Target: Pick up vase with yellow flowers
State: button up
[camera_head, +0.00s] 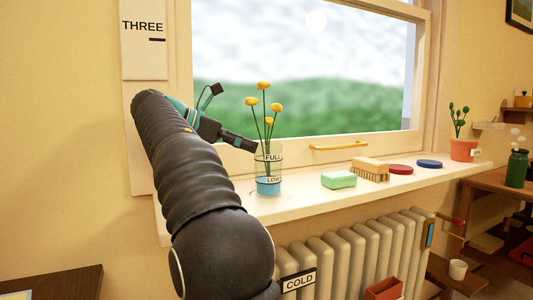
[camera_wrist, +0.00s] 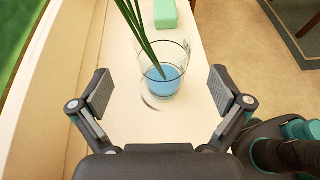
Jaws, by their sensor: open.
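The vase (camera_head: 268,170) is a clear glass with blue water, marked "FULL" and "LOW", and holds several yellow flowers (camera_head: 263,86) on green stems. It stands upright on the white windowsill (camera_head: 300,196). In the wrist view the vase (camera_wrist: 163,80) is ahead of and between my open fingers, with its stems leaning up and left. My gripper (camera_wrist: 163,92) is open and empty, with a gap between each pad and the glass. In the head view my gripper (camera_head: 240,143) is at the vase's left, near its upper part. Part of the gripper is hidden behind my arm.
A green soap block (camera_head: 339,180), a brush (camera_head: 370,169), and red (camera_head: 400,169) and blue (camera_head: 429,164) discs lie along the sill to the right. A potted plant (camera_head: 462,148) stands at its far end. The window is behind; a radiator (camera_head: 350,252) is below.

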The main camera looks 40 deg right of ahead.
aim_at(270, 132)
jog(key=shift+s+b+x, duration=0.2)
jog(key=shift+b+x, duration=0.6)
jog(key=shift+x, duration=2.4)
jog(key=shift+a+r, duration=0.1)
jog(key=c, duration=1.7)
jog(key=shift+r, duration=0.1)
jog(key=r, duration=0.1)
jog(key=r+p, duration=0.1)
jog(key=r, duration=0.1)
jog(key=r+p, duration=0.1)
jog(key=shift+s+r, duration=0.2)
jog(key=shift+s, duration=0.15)
jog(key=s+r, duration=0.2)
jog(key=s, duration=0.1)
jog(key=s+r, duration=0.2)
jog(key=s, duration=0.2)
jog(key=s+r, duration=0.2)
jog(key=s, duration=0.2)
jog(key=shift+r, duration=0.2)
